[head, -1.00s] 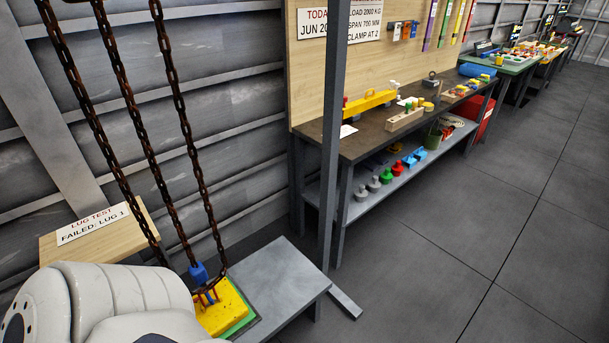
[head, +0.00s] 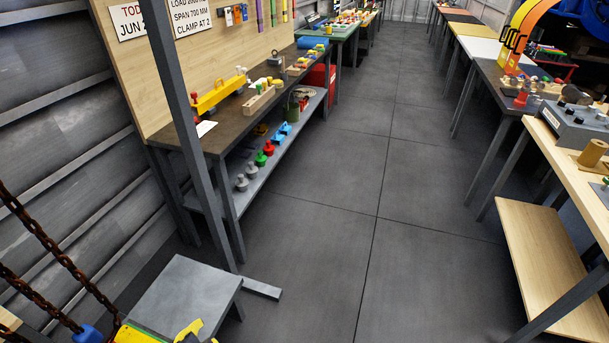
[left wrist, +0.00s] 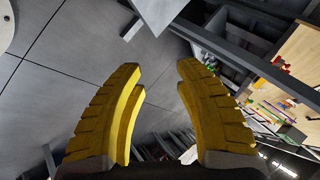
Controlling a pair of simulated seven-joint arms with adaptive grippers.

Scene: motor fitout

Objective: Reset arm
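My left gripper shows in the left wrist view (left wrist: 159,70), its two yellow fingers apart with nothing between them. Grey floor and a grey bench corner appear beyond the fingertips. In the head view a yellow piece (head: 189,329) at the bottom edge looks like part of a gripper finger, but it is mostly cut off. My right gripper is not in view. Rusty chains (head: 50,250) hang at the lower left, with a blue piece (head: 87,334) near their lower end. A yellow block (head: 138,334) is beside it, cut off by the bottom edge.
A low grey bench (head: 185,296) stands at lower left, beside a grey post (head: 186,130). A workbench (head: 225,140) with parts and a lower shelf lines the left wall. More tables (head: 515,100) line the right. The floor aisle (head: 350,200) between is clear.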

